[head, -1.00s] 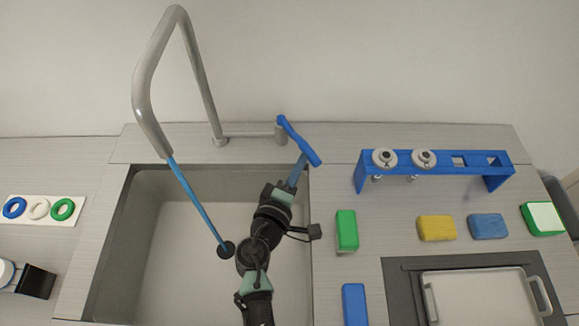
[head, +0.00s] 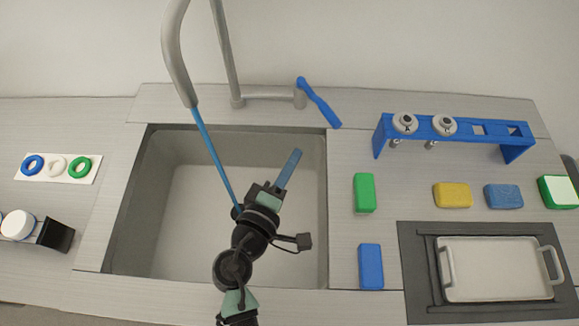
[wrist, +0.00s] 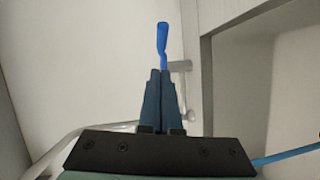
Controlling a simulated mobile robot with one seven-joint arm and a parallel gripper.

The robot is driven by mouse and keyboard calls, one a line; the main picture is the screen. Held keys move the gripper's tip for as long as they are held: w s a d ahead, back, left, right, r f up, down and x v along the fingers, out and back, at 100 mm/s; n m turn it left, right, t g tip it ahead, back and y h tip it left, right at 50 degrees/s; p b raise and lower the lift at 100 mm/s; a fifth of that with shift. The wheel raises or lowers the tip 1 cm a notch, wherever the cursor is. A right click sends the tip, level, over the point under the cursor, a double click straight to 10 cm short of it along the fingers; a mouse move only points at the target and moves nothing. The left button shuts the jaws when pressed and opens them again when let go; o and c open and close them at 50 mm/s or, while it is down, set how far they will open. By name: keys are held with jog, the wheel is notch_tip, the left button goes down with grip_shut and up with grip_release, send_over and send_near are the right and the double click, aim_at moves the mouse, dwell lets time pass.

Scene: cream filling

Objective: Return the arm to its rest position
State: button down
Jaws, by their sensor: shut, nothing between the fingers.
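My gripper (head: 289,167) is over the right part of the sink (head: 180,215) in the head view. Its blue fingers are shut with nothing between them, also in the wrist view (wrist: 160,75). The fingertips point up toward the faucet's blue lever (head: 318,102) and are apart from it. The lever also shows beyond the fingertips in the wrist view (wrist: 162,38). My arm reaches up from the bottom edge of the head view and hides part of the sink.
The grey faucet (head: 176,55) rises behind the sink, with a blue stream (head: 212,150) below its spout. A blue rack (head: 470,130) holds two nozzles. Green (head: 364,192), yellow (head: 453,195) and blue sponges (head: 503,197) lie right. A white tray (head: 495,270) sits front right.

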jog(key=shift+s+a+r, duration=0.1)
jog(key=shift+s, duration=0.55)
jog(key=w+r+m+t, duration=0.2)
jog(key=r+m, duration=0.1)
jog(key=r, duration=0.8)
jog(key=w+d+r+m+t+y, duration=0.1)
jog(key=w+r+m, duration=0.25)
jog(key=r, duration=0.75)
jog(key=w+r+m+t, duration=0.2)
jog(key=r+m, duration=0.2)
jog(key=r, duration=0.7)
jog(key=s+r+t+y, duration=0.1)
jog(key=s+r+t, duration=0.1)
jog(key=s+r, duration=0.2)
jog(key=s+r+m+t+y, duration=0.1)
jog(key=s+r, duration=0.3)
jog(key=r, duration=0.7)
jog(key=s+r+t+y, duration=0.3)
jog(key=s+r+t, duration=0.1)
jog(key=r, duration=0.3)
jog(key=shift+s+r, duration=0.25)
jog(key=shift+s, duration=0.1)
